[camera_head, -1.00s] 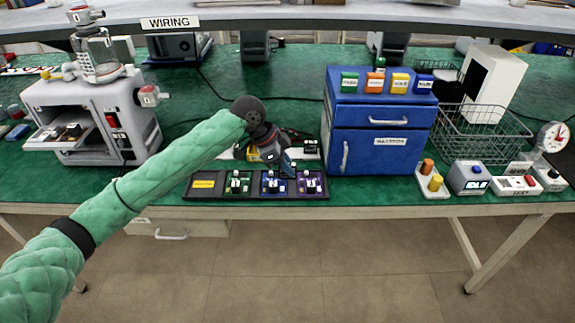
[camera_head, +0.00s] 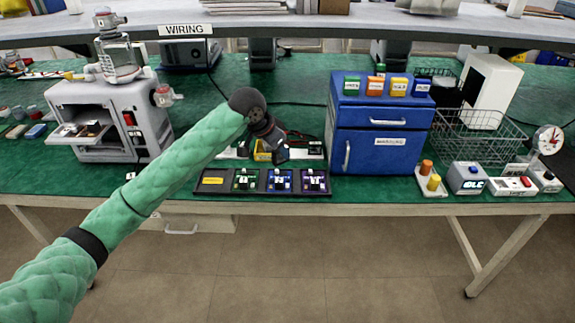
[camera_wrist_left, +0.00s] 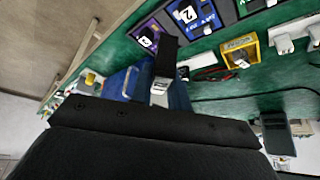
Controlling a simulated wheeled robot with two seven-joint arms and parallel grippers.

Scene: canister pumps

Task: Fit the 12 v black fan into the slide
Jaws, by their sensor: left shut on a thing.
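My left gripper (camera_head: 276,150) hangs over the table behind the dark tray of numbered modules, to the left of the blue cabinet. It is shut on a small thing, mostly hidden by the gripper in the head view. In the left wrist view a dark piece with a pale, labelled block (camera_wrist_left: 160,86) shows at the gripper; I cannot tell whether this is the 12 V black fan. A grey machine (camera_head: 110,115) on the left has a pulled-out shelf (camera_head: 68,133) with small parts on it. I cannot make out which part is the slide. My right gripper is not in view.
The dark module tray (camera_head: 212,190) lies at the front table edge. The blue cabinet (camera_head: 378,150) with coloured boxes on top stands right of the gripper. A wire basket (camera_head: 480,135), button boxes (camera_head: 468,178) and a dial stand farther right.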

